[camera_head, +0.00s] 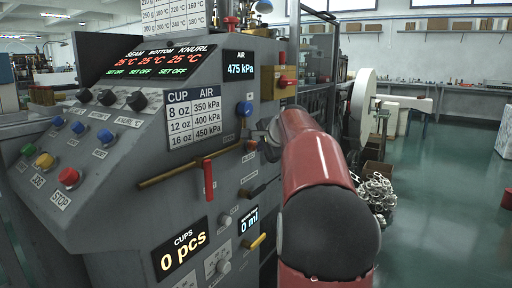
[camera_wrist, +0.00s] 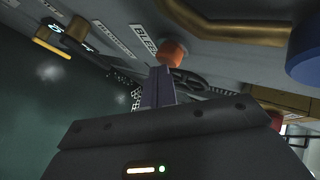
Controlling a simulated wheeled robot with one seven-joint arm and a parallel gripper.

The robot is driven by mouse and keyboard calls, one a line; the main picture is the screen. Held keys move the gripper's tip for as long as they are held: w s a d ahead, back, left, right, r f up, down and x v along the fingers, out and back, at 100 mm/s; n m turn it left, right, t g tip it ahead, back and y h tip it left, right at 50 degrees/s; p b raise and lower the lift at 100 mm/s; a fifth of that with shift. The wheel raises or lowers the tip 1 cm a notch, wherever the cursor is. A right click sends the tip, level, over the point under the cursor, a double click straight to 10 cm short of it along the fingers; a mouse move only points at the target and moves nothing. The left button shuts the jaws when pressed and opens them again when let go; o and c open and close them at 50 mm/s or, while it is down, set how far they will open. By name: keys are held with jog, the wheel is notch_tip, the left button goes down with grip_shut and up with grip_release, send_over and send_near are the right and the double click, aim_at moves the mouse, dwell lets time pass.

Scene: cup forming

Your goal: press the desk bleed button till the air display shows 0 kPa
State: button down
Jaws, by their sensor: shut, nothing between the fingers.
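The air display (camera_head: 240,71) on the machine's grey panel reads 475 kPa. The bleed button is the small orange-red button (camera_wrist: 173,52) beside a label reading BLEED (camera_wrist: 144,40) in the wrist view. In the head view the button (camera_head: 251,145) is small, just left of my gripper. My gripper (camera_wrist: 160,72) is shut and empty, its fingertips right at the button's near edge in the wrist view. I cannot tell whether they touch it. In the head view my gripper (camera_head: 266,135) is partly hidden by my red arm.
A blue knob (camera_head: 244,109) sits above the button, and a brass pipe (camera_head: 190,165) runs to its left. A red lever (camera_head: 209,181) hangs below the pipe. A yellow-handled valve (camera_head: 256,242) sits lower down. Open green floor lies to the right.

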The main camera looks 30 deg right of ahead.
jog(key=shift+w, duration=0.15)
dwell(0.4)
jog(key=shift+s+d+b, duration=0.3)
jog(key=shift+s+b, duration=0.1)
jog(key=shift+s, duration=0.45)
jog(key=s, duration=0.1)
jog(key=s+d+b, duration=0.1)
jog(key=s, duration=0.1)
jog(key=s+d+b, duration=0.1)
jog(key=shift+s, duration=0.3)
dwell(0.6)
